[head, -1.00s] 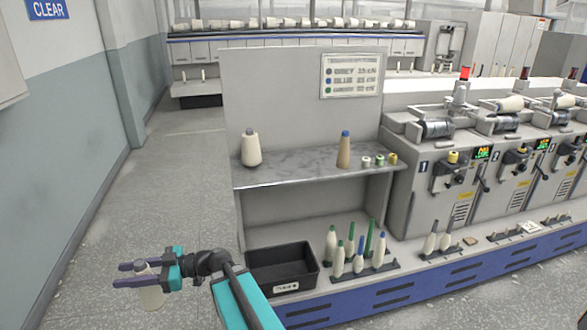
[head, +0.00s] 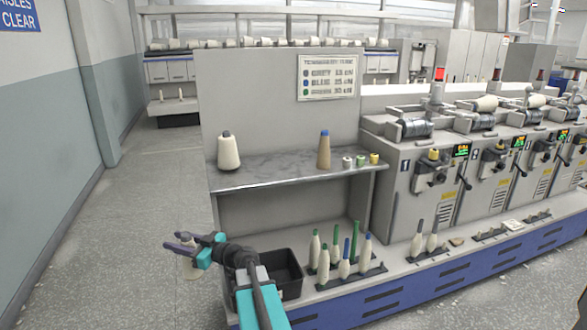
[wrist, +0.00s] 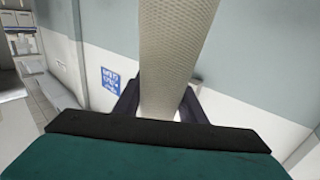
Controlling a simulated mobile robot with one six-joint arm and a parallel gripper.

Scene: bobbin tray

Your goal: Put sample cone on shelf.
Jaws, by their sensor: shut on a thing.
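My gripper (head: 182,241) is shut on a pale cream cone (head: 191,265), to the left of the shelf and lower than its top. I cannot tell the held cone's tip colour.
Below are a black bin (head: 290,281), partly behind my arm, and a rack of bobbins (head: 355,275). The shelf's middle has free room.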

